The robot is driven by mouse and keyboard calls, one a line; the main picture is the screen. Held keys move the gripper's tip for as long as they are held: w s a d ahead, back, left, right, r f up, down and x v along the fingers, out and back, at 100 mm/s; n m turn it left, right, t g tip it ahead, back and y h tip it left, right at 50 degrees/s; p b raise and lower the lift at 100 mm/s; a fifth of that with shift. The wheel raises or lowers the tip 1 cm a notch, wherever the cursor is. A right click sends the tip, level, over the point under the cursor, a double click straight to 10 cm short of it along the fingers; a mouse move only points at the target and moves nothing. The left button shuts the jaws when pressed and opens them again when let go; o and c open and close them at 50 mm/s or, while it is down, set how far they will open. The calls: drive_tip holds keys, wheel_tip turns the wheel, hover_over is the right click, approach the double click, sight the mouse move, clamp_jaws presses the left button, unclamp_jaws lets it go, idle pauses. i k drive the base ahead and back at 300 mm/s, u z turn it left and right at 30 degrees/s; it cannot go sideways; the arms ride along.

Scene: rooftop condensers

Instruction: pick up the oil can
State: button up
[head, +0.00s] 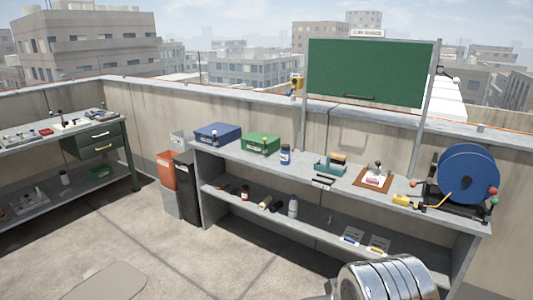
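I cannot pick out the oil can for certain in the head view; several small containers are too small to identify. A blue can or bottle with a pale label (285,154) stands upright on the top of the right bench. A small red bottle (245,192) and a pale grey bottle (293,206) stand on its lower shelf. A small pale bottle (64,178) stands on the left bench's lower shelf. My gripper is not in view; only a silver ringed part, apparently of my arm, shows at the bottom right.
The right bench (330,182) also holds a blue box (219,133), a green box (260,143), a teal tray (325,169) and a blue reel (468,174). Bins (187,190) stand between the benches. A drawer unit (95,140) hangs under the left bench. The floor ahead is clear.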

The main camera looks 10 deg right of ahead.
sight(285, 148)
drive_tip(key=u, duration=0.35)
drive_tip(key=i, duration=0.85)
drive_tip(key=u, duration=0.3)
drive_tip(key=i, duration=1.6)
drive_tip(key=z, duration=0.75)
drive_tip(key=i, duration=1.15)
drive_tip(key=z, duration=0.15)
